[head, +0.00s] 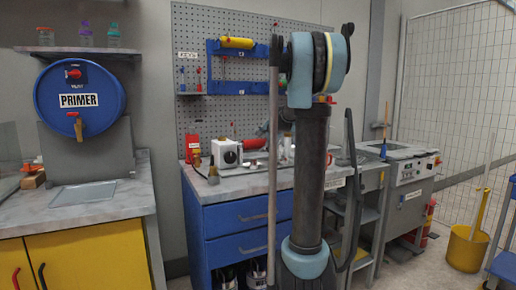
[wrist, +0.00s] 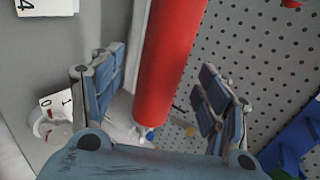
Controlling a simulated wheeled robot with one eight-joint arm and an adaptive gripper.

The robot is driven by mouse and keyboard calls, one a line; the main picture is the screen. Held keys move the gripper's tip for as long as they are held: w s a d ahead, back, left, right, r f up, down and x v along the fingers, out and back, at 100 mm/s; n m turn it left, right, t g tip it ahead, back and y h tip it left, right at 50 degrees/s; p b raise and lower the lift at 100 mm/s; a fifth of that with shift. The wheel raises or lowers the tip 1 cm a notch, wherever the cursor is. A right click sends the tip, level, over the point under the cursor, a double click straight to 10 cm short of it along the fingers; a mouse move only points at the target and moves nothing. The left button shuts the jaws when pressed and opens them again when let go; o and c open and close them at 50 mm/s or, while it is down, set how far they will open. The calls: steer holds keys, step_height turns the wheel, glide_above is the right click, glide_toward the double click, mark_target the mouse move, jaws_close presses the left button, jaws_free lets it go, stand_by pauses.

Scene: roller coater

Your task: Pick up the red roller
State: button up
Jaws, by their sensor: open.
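The red roller (wrist: 172,55) shows in the wrist view as a long red cylinder, running from the top edge down between my fingers. My gripper (wrist: 158,72) is open, with one blue-grey finger on each side of the roller. The fingers look apart from it, with a gap on both sides. The roller's upper end is out of the frame. In the head view my arm covers much of the bench, and a small red shape (head: 254,143) on the bench may be the roller.
A pegboard (wrist: 250,50) stands behind the roller. In the head view a yellow roller (head: 237,42) lies on a blue rack (head: 215,68). A red bottle (head: 192,147) and a white box (head: 226,153) stand on the workbench. A blue primer drum (head: 80,118) is at left.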

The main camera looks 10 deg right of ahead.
mark_target(261, 142)
steer(key=shift+x, duration=2.6)
steer(key=shift+r, duration=0.15)
steer(key=c, duration=1.1)
